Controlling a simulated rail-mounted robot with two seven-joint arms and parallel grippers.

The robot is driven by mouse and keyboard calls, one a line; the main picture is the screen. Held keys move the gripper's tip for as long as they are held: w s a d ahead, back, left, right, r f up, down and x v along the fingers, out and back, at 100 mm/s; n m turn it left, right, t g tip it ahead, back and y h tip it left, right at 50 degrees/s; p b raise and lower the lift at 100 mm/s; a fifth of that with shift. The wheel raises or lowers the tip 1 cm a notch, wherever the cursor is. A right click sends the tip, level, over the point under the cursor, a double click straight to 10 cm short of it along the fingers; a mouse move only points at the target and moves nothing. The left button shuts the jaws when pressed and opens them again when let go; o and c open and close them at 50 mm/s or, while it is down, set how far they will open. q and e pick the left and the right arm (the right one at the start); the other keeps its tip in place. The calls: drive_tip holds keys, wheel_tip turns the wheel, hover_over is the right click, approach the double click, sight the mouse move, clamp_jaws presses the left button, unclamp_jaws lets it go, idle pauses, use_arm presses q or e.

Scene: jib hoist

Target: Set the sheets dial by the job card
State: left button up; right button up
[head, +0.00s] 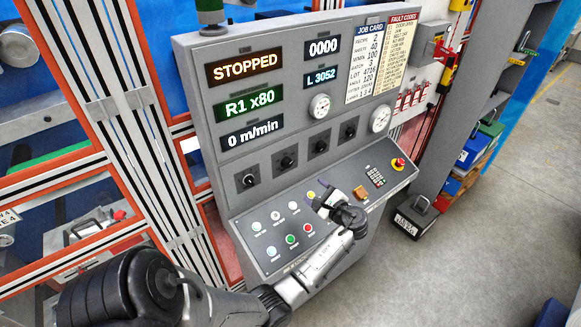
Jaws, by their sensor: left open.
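The grey control panel (230,165) has a row of dark dials: one at the left (249,180), one beside it (287,161), a third (321,146) and one at the right (348,132). Their labels are too small to tell which is the sheets dial. The job card (364,62) at the upper right shows 40 on its sheets line. The green display (249,103) reads R1 x80. My left gripper (325,200) is open over the sloping desk, below the dials and apart from them. My right gripper is out of view.
Several push buttons (291,239) sit on the desk left of my gripper; a keypad (376,177) and a red stop knob (398,164) are to the right. The orange display (245,66) reads STOPPED.

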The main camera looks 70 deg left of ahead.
sight(289, 165)
use_arm(q)
drive_tip(key=s+a+m, duration=0.1)
drive_tip(key=a+m, duration=0.1)
drive_tip(key=a, duration=0.2)
drive_tip(key=s+a+r+m+p, duration=0.1)
drive_tip(key=s+a+m, duration=0.1)
drive_tip(key=a, duration=0.2)
drive_tip(key=s+a+m+y+p, duration=0.1)
drive_tip(key=a+m, duration=0.2)
drive_tip(key=a, duration=0.2)
drive_tip(key=shift+s+a+r, duration=0.1)
drive_tip(key=shift+s+r, duration=0.15)
drive_tip(key=shift+r, duration=0.1)
drive_tip(key=shift+c, duration=0.5)
drive_tip(key=c, duration=0.8)
drive_tip(key=shift+c, duration=0.2)
